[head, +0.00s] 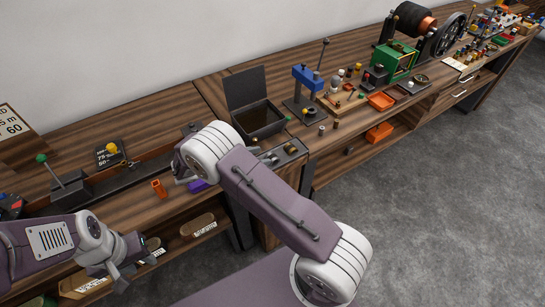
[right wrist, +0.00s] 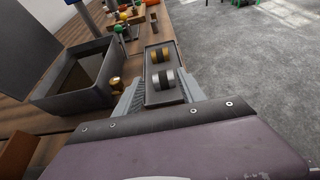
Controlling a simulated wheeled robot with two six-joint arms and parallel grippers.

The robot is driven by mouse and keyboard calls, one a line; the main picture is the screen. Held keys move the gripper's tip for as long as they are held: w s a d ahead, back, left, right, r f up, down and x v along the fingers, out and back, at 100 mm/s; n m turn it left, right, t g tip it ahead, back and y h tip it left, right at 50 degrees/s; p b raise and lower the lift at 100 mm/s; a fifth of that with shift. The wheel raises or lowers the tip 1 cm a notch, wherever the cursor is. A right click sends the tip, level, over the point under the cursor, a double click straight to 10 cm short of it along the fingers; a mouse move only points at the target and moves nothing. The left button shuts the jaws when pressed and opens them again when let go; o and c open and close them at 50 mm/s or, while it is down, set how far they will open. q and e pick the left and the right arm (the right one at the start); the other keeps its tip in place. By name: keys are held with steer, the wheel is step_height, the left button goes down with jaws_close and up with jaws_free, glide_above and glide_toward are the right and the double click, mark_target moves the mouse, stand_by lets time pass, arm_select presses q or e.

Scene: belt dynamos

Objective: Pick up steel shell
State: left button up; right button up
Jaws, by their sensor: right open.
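The steel shell (right wrist: 163,80), a short silver cylinder with a dark middle band, lies on a narrow dark tray (right wrist: 150,98) in the right wrist view. A similar brass-coloured shell (right wrist: 159,55) lies just beyond it on the same tray. My right gripper (right wrist: 160,92) is open, with one finger on each side of the tray's near end. The steel shell is between or just ahead of the fingertips, not visibly gripped. In the head view my right gripper (head: 268,156) is partly hidden by my arm. My left gripper (head: 130,262) hangs at the lower left, far from the tray.
An open-lidded dark box (head: 262,120) stands directly behind the tray. A small brass piece (right wrist: 115,84) sits between box and left finger. A blue press (head: 306,80) and a green machine (head: 394,62) stand farther right. The grey floor in front is clear.

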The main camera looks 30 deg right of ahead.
mark_target(271, 156)
steer(key=x, duration=0.2)
steer(key=p+x, duration=0.1)
steer(key=x, duration=0.1)
steer(key=shift+s+f, duration=0.15)
steer(key=shift+f, duration=0.25)
steer(key=shift+d+f, duration=0.25)
steer(key=shift+r, duration=0.1)
steer(key=c, duration=0.3)
jaws_close()
steer(key=r, duration=0.4)
steer(key=shift+d+r, duration=0.25)
steer(key=shift+d, duration=0.1)
steer(key=s+d+r, duration=0.2)
steer(key=d+r, duration=0.1)
steer(key=d, duration=0.2)
steer(key=s+d+r+b, duration=0.1)
steer(key=s+d+r, duration=0.1)
steer(key=d, duration=0.3)
steer(key=shift+s+r, duration=0.3)
steer(key=shift+r, duration=0.45)
